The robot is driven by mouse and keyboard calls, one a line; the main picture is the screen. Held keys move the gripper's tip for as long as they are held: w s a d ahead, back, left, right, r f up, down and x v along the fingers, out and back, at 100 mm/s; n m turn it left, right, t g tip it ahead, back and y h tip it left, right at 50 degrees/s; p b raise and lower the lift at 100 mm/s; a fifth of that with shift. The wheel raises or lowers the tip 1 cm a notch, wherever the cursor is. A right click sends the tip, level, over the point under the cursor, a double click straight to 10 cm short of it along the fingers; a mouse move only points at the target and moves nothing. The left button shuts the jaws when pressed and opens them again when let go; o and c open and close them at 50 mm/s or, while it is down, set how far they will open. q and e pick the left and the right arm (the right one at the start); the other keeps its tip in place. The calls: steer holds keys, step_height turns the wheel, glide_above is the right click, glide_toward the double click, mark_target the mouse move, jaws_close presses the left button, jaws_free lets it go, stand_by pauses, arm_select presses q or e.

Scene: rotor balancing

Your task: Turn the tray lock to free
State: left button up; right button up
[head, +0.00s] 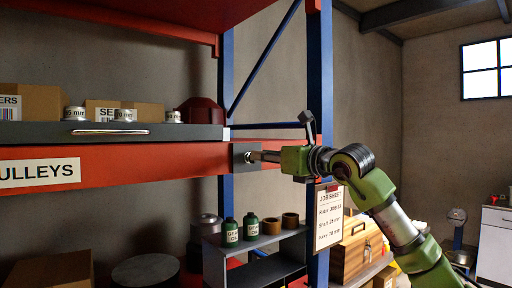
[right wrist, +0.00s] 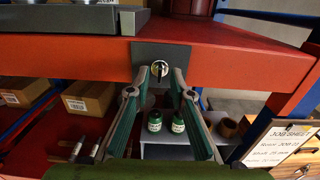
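The tray lock (right wrist: 160,69) is a small round metal piece with a dark slot or key on a grey plate, fixed to the front of the red shelf beam. In the head view its plate (head: 240,150) sits at the beam's right part. My right gripper (head: 262,157) points at it from the right. In the right wrist view my right gripper's fingers (right wrist: 161,75) are apart, one on each side of the lock, with a gap visible; contact cannot be told. The dark tray (head: 35,133) with a silver handle lies above the beam. My left gripper is not in view.
Metal pulleys (head: 124,115) stand on the tray, with cardboard boxes (head: 38,102) behind. Below are green oil bottles (head: 251,227) on a grey small shelf. A blue rack post (head: 320,90) and a job sheet (head: 330,218) are close to my right arm.

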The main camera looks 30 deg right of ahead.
steer(key=w+p, duration=0.1)
steer(key=w, duration=0.2)
steer(key=shift+w+a, duration=0.1)
steer(key=shift+w, duration=0.25)
jaws_close()
